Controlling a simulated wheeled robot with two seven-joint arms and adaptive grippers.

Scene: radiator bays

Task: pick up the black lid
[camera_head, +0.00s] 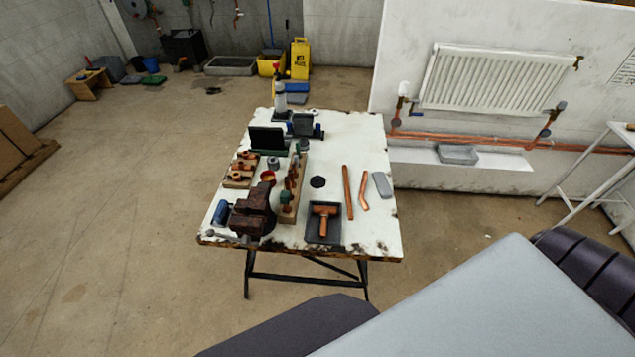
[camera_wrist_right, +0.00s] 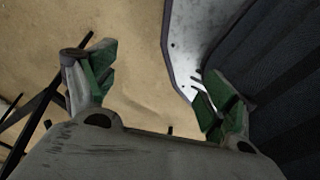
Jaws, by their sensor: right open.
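The black lid (camera_head: 318,182) is a small dark round disc. It lies flat on the white worktable (camera_head: 345,135), near the middle, in the head view. It sits left of a straight copper pipe and right of a wooden rack of fittings. My right gripper (camera_wrist_right: 158,90) shows in the right wrist view with its green-padded fingers spread wide and nothing between them. Bare floor is behind it, and the lid does not show in that view. My left gripper is not in view.
On the table are a dark red vise (camera_head: 254,210), a tray with a copper tee (camera_head: 323,222), copper pipes (camera_head: 348,192), a grey box (camera_head: 382,185) and a spray bottle (camera_head: 281,98). A radiator (camera_head: 498,80) hangs on the right wall. Floor left of the table is clear.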

